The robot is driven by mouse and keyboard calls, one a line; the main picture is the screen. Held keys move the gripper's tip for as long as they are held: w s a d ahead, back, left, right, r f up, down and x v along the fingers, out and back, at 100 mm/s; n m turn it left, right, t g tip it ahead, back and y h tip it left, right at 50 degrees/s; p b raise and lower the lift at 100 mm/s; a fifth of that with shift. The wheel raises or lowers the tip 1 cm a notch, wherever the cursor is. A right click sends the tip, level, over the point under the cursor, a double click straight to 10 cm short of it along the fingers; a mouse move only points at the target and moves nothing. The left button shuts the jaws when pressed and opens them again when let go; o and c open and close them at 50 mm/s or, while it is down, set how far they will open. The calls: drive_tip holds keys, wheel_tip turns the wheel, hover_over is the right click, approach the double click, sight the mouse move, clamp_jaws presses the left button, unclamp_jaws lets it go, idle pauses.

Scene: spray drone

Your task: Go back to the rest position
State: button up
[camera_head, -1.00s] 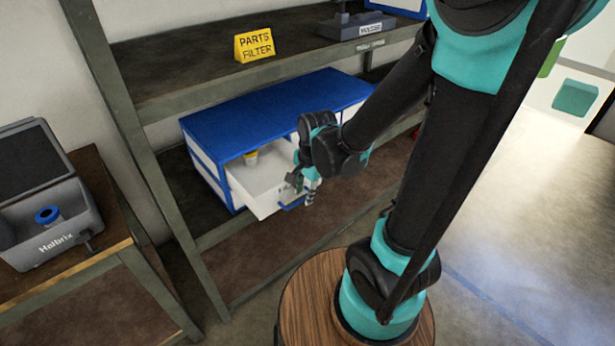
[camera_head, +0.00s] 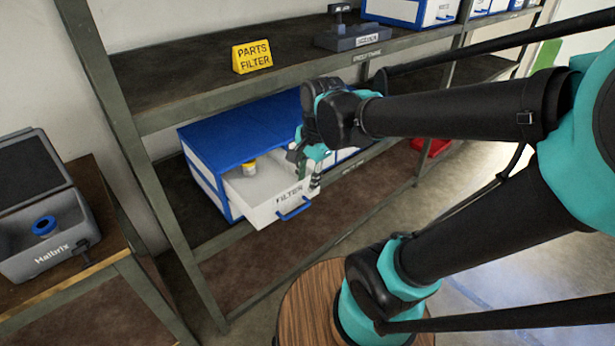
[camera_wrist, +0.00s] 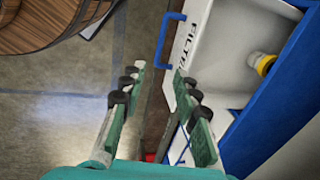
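My gripper (camera_head: 312,172) is in front of the shelf, at the right side of the pulled-out drawer (camera_head: 262,209) labelled FILTER. In the wrist view the two fingers of my gripper (camera_wrist: 158,98) stand apart with nothing between them, so it is open and empty. The drawer (camera_wrist: 215,85) lies to the right of the fingers in that view, with its blue handle (camera_wrist: 163,50) beyond them. A yellow and white filter (camera_head: 249,168) stands inside the drawer towards its back, and it also shows in the wrist view (camera_wrist: 264,63).
The blue drawer cabinet (camera_head: 225,140) sits on the middle shelf. A yellow PARTS FILTER sign (camera_head: 252,57) stands on the shelf above. A grey Helbrix case (camera_head: 40,262) with a blue ring sits on the table at left. A red bin (camera_head: 432,148) is farther right.

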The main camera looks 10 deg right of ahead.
drive_tip(key=shift+r, duration=0.15)
drive_tip(key=shift+d, duration=0.1)
idle(0.3)
drive_tip(key=s+d+f+n+t+h, duration=0.1)
drive_tip(key=s+d+f+n+t, duration=0.1)
drive_tip(key=d+f+n, duration=0.7)
drive_tip(key=shift+s+d+f+n, duration=0.3)
drive_tip(key=shift+d+f+n, duration=0.05)
drive_tip(key=shift+d+n, duration=0.8)
